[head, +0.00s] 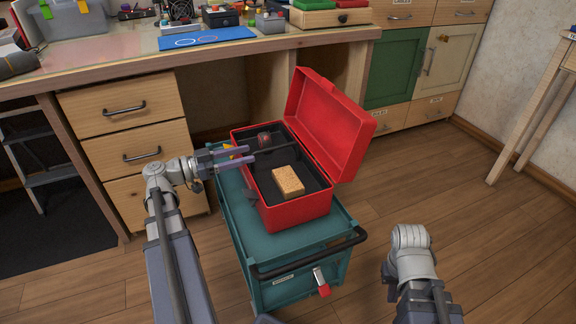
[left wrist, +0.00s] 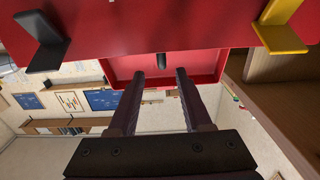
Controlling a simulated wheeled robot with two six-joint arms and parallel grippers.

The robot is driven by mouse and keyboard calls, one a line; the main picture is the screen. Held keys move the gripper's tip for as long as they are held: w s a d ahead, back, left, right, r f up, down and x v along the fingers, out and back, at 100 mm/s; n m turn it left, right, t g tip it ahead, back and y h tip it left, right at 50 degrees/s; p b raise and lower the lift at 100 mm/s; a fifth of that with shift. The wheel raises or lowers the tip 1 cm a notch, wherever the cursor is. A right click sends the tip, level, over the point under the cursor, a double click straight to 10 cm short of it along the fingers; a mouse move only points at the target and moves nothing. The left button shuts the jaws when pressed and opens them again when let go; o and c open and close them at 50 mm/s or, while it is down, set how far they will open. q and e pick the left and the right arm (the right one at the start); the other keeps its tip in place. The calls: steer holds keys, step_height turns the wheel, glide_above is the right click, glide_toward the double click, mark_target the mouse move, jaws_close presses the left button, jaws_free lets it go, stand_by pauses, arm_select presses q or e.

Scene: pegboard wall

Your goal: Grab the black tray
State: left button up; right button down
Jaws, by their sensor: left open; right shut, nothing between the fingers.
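The black tray (head: 262,184) appears as the dark insert inside the open red toolbox (head: 300,211). A tan block (head: 288,181) lies in its near part and a dark red round thing (head: 264,139) is at its far part. A dark bar crosses its middle. My left gripper (head: 251,154) reaches in from the left over the toolbox's left rim, its fingers apart, with nothing seen held. In the left wrist view its open fingers (left wrist: 160,74) point at the red box, with a dark stub (left wrist: 161,60) between or beyond them. My right gripper is not visible; only its arm shows.
The toolbox stands on a teal cart (head: 308,238) with a black handle (head: 312,256); its red lid (head: 331,120) is raised at right. A wooden workbench (head: 190,56) with drawers is behind and left. Open floor lies to the right.

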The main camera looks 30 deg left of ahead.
mark_target(270, 149)
arm_select(q)
steer(key=shift+f+b+x, duration=0.15)
steer(key=shift+x, duration=1.95)
steer(key=shift+f+b+x, duration=0.15)
steer(key=shift+x, duration=1.9)
steer(key=shift+w+a, duration=0.1)
jaws_close()
